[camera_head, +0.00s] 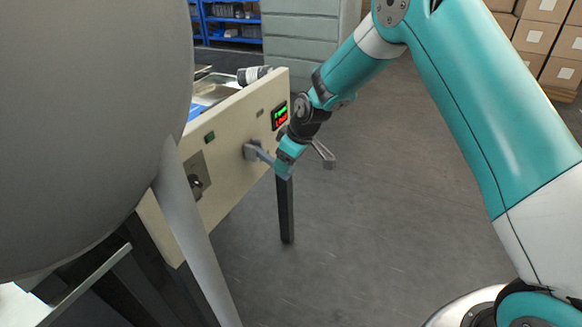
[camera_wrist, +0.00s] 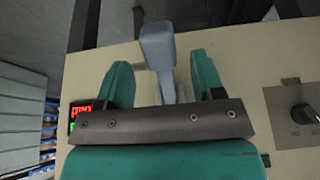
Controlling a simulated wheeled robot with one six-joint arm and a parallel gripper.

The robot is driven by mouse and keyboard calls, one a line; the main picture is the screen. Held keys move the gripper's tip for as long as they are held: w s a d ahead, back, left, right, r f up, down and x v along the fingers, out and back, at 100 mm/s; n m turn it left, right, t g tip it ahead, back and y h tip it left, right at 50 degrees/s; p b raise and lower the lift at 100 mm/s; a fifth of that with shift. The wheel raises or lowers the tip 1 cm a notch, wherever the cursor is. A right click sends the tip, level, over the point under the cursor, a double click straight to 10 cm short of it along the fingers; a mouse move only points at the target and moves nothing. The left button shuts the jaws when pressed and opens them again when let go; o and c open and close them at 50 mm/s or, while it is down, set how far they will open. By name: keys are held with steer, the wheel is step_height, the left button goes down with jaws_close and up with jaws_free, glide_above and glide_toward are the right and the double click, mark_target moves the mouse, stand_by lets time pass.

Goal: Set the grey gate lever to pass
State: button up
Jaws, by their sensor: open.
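The grey gate lever (camera_head: 262,154) sticks out from the cream front panel of the machine in the head view. In the wrist view the lever (camera_wrist: 160,58) stands between the two teal fingers of my gripper (camera_wrist: 159,80), with its wide end past the fingertips. The lever's setting marks are not readable in either view.
The cream panel (camera_head: 232,165) also holds a lit red and green display (camera_head: 280,115) and a black rotary knob (camera_head: 196,184). A large grey rounded body (camera_head: 90,110) fills the left of the head view. Open floor (camera_head: 370,210) lies right of the panel. Boxes (camera_head: 540,38) stand at the back right.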

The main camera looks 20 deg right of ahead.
steer(key=shift+x, duration=1.6)
steer(key=shift+c, duration=0.3)
steer(key=shift+r, duration=0.1)
jaws_close()
